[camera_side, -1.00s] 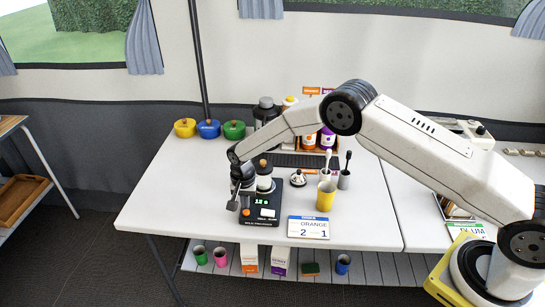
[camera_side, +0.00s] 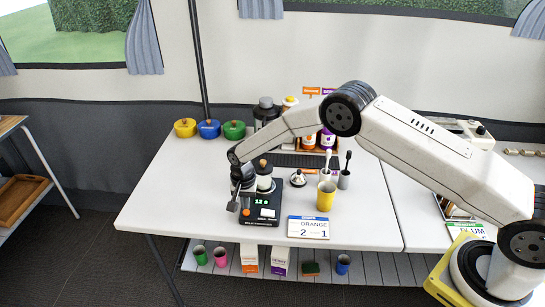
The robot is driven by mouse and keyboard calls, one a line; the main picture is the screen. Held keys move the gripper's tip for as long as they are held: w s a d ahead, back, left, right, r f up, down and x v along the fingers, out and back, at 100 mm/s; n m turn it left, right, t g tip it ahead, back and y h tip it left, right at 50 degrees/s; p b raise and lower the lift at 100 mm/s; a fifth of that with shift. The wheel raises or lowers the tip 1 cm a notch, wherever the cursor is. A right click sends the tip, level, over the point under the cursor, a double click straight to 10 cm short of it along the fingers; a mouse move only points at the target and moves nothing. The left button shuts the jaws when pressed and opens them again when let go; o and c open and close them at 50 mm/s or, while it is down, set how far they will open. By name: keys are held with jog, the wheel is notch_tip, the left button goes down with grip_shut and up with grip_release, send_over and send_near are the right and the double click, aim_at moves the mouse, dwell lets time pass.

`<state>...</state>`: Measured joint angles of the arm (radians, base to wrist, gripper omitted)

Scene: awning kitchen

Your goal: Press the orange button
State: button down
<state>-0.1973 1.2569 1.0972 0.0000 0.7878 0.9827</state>
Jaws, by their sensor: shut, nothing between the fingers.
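A black scale (camera_side: 275,193) stands near the front edge of the white table, with a lit green readout. My gripper (camera_side: 239,207) points down at the scale's front left and is shut and empty.
Cups with brushes and a small white lidded pot (camera_side: 298,178) stand behind. Yellow, blue and green pots (camera_side: 209,129) line the back left. The table left of my gripper is clear.

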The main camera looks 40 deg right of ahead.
aim_at(246, 211)
jog(key=shift+f, duration=1.15)
jog(key=shift+r, duration=0.1)
dwell(0.4)
jog(key=shift+r, duration=0.95)
notch_tip(246, 211, up, 8)
jog(key=shift+r, duration=0.2)
dwell(4.8)
